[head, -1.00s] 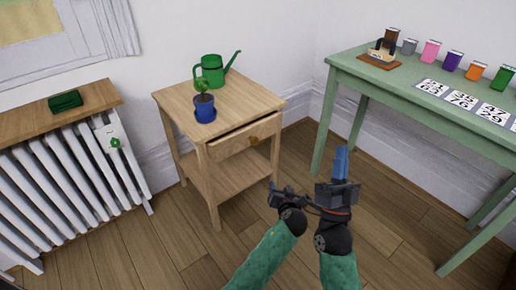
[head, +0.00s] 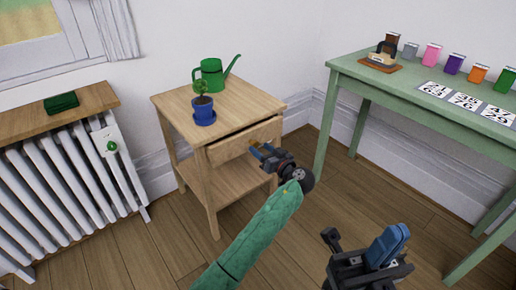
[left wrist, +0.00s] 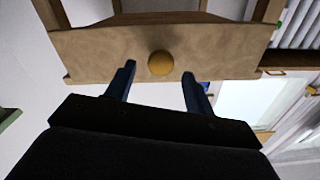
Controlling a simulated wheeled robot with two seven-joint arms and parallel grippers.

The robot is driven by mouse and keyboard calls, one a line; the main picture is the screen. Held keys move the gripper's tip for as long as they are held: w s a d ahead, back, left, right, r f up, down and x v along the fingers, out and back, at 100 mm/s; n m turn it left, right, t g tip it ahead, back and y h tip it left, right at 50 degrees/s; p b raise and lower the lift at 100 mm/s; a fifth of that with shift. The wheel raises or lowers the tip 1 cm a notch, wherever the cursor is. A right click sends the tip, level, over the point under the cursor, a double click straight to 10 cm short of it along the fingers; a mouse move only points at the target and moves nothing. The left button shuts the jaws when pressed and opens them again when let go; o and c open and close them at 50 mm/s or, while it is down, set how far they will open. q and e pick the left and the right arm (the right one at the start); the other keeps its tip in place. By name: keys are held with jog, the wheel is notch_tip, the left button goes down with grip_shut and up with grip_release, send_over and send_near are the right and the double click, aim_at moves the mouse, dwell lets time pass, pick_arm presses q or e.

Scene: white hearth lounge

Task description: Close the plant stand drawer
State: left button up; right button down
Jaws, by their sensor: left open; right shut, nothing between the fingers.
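The wooden plant stand (head: 222,180) stands against the wall. Its drawer (head: 226,150) is slightly pulled out, with a dark gap above its front. My left gripper (head: 258,149) is open in front of the drawer front. In the left wrist view the round knob (left wrist: 160,63) sits between the spread fingertips (left wrist: 159,72), with clear space on each side. In the head view the gripper hides the knob. I cannot tell whether the fingers touch the drawer front. My right gripper (head: 388,246) is shut and empty, low at the right front, away from the stand.
A blue potted plant (head: 203,109) and a green watering can (head: 211,75) stand on the plant stand. A radiator (head: 65,175) is at the left. A green table (head: 400,84) with an iron, cards and several small containers is at the right. The floor between is clear.

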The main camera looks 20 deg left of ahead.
aim_at(251, 140)
pick_arm(q)
jog(key=shift+x, duration=1.25)
jog(key=shift+c, duration=0.3)
grip_shut()
jog(key=b+x, duration=0.1)
jog(key=x, duration=0.3)
jog(key=shift+d+f, duration=0.1)
jog(key=shift+w, duration=0.1)
jog(key=shift+c, duration=1.4)
grip_release()
jog(key=shift+a, duration=0.2)
jog(key=o, duration=0.3)
jog(key=shift+o, duration=0.2)
